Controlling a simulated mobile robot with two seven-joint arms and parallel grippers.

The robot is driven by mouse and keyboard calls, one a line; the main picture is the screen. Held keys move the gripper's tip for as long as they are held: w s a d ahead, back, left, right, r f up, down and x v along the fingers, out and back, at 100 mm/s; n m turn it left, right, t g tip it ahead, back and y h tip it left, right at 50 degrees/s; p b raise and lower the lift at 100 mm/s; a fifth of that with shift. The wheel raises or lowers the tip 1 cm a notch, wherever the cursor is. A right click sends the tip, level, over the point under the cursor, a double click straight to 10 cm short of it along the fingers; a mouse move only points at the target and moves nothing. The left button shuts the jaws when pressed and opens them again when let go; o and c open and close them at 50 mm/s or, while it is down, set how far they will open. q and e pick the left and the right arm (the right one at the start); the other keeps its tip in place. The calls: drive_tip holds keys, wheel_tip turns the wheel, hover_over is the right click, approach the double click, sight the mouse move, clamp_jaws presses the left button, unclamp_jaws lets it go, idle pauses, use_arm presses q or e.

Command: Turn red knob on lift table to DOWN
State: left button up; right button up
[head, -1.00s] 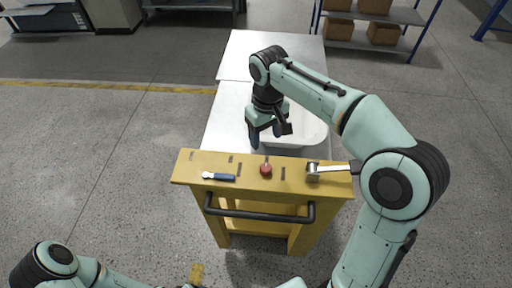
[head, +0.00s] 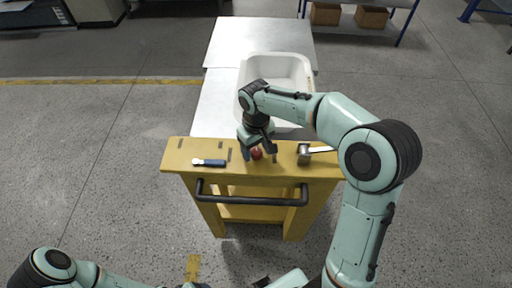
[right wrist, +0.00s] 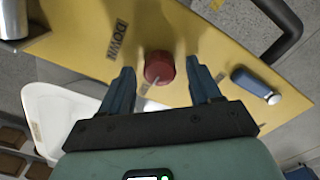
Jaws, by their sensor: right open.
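The red knob (head: 257,154) sits on top of the yellow lift table panel (head: 180,155). In the right wrist view the knob (right wrist: 159,67) shows a pale pointer line running to the lower left. A DOWN label (right wrist: 118,40) lies to the upper left of the knob there, and the line does not point at it. My right gripper (head: 259,151) is open, its fingers straddling the knob from above. In the right wrist view one finger of the gripper (right wrist: 160,70) is on each side of the knob; contact cannot be told.
A blue-handled tool (head: 209,162) lies left of the knob. A metal cylinder with a light handle (head: 304,154) stands to the right. A black handlebar (head: 250,200) runs along the panel's front. A white tub (head: 277,68) rests on the table behind.

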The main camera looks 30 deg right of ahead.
drive_tip(key=c, duration=1)
drive_tip(key=shift+c, duration=0.2)
